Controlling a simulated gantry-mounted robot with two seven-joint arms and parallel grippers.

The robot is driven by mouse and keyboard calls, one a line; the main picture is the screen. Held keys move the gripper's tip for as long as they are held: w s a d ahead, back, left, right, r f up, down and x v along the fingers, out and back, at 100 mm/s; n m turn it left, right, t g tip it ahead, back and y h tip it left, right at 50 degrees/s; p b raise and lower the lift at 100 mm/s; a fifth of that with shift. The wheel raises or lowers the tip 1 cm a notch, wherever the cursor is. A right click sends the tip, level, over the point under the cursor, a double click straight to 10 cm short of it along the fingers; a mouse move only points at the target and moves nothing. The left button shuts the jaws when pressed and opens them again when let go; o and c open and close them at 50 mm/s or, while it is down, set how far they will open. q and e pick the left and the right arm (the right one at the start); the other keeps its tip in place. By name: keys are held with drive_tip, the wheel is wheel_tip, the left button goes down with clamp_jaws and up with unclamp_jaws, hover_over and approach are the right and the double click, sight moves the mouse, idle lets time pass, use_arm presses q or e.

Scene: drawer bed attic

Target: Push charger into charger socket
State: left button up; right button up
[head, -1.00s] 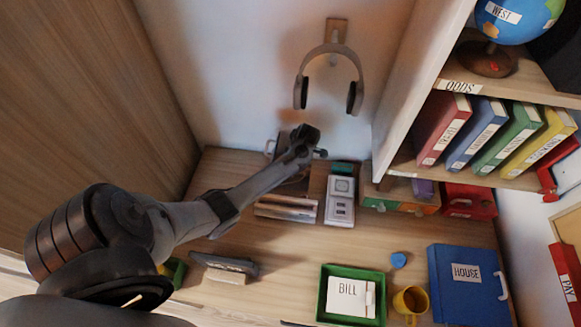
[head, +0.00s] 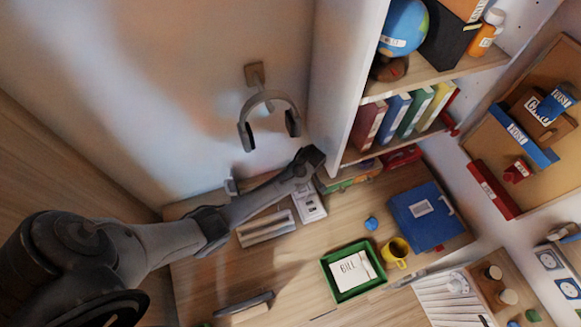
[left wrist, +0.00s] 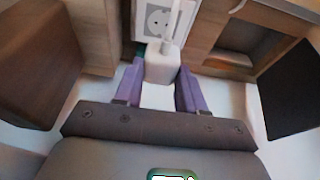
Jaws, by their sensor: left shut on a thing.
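My left gripper (left wrist: 162,72) is shut on the white charger (left wrist: 162,64), which sits between its purple fingers in the left wrist view. A pale cable or stem rises from the charger. Just beyond it is a white panel with a round socket (left wrist: 157,19); whether the charger touches it I cannot tell. In the head view my left gripper (head: 310,158) is at the back of the desk, close to the white socket block (head: 309,204). The charger is hidden there. My right gripper is not in view.
Headphones (head: 268,112) hang on the wall behind the left gripper. The bookshelf (head: 352,95) stands close on its right. A green tray (head: 353,270), yellow mug (head: 396,251) and blue folder (head: 424,214) are on the desk (head: 270,275). The desk's middle front is mostly clear.

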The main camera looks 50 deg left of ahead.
use_arm(q)
drive_tip(key=shift+w+d, duration=0.15)
drive_tip(key=shift+d, duration=0.1)
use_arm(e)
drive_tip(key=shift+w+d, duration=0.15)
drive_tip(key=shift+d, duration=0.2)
use_arm(q)
drive_tip(key=shift+f, duration=0.2)
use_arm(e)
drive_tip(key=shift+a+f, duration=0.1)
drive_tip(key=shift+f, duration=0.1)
use_arm(q)
wheel_tip(320, 180, down, 3)
drive_tip(key=b, duration=0.3)
drive_tip(key=shift+r, duration=0.15)
drive_tip(key=shift+f+b, duration=1.35)
drive_tip(key=shift+b, duration=0.35)
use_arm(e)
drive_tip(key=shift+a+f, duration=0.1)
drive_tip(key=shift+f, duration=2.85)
use_arm(q)
drive_tip(key=shift+p, duration=0.35)
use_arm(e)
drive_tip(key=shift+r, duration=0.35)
use_arm(q)
drive_tip(key=shift+p, duration=0.35)
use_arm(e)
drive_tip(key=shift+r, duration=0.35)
